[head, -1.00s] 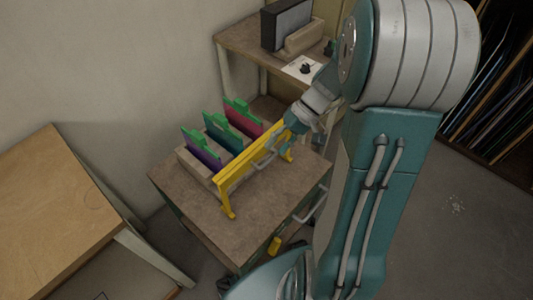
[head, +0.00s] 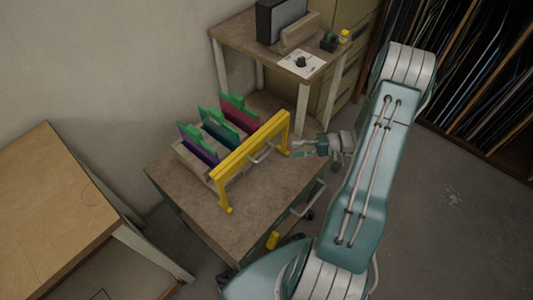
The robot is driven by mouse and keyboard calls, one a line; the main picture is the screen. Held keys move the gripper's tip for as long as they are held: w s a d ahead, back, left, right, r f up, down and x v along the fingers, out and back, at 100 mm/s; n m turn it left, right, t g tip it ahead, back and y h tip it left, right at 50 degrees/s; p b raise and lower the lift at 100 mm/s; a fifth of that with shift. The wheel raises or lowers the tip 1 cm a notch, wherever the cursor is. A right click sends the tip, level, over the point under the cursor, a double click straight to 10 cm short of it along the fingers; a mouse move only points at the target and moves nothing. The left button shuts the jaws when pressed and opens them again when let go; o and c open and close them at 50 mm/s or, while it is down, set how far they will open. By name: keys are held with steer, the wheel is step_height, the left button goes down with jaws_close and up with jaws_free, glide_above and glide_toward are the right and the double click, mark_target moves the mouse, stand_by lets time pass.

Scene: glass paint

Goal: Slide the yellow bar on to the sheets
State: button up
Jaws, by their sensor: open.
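The yellow bar (head: 240,154) stands on its end legs on the cart top, with a grey handle (head: 262,154) on its near side. The coloured sheets stand upright in a row just behind it: a purple one (head: 201,150), a teal one (head: 220,133) and a dark red one (head: 238,114), each with a green piece along its top. The bar runs close along the near edges of the sheets; contact is hard to tell. My gripper (head: 297,149) is open and empty, to the right of the bar's right end and apart from the handle.
The sheets sit in a pale block (head: 192,165) on the brown cart top (head: 190,197). A wooden table (head: 55,205) stands at left. Racked sheets (head: 470,90) stand at right.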

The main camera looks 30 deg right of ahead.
mark_target(266, 153)
steer(key=x, duration=0.9)
steer(key=shift+a, duration=0.4)
steer(key=shift+f, duration=0.1)
jaws_close()
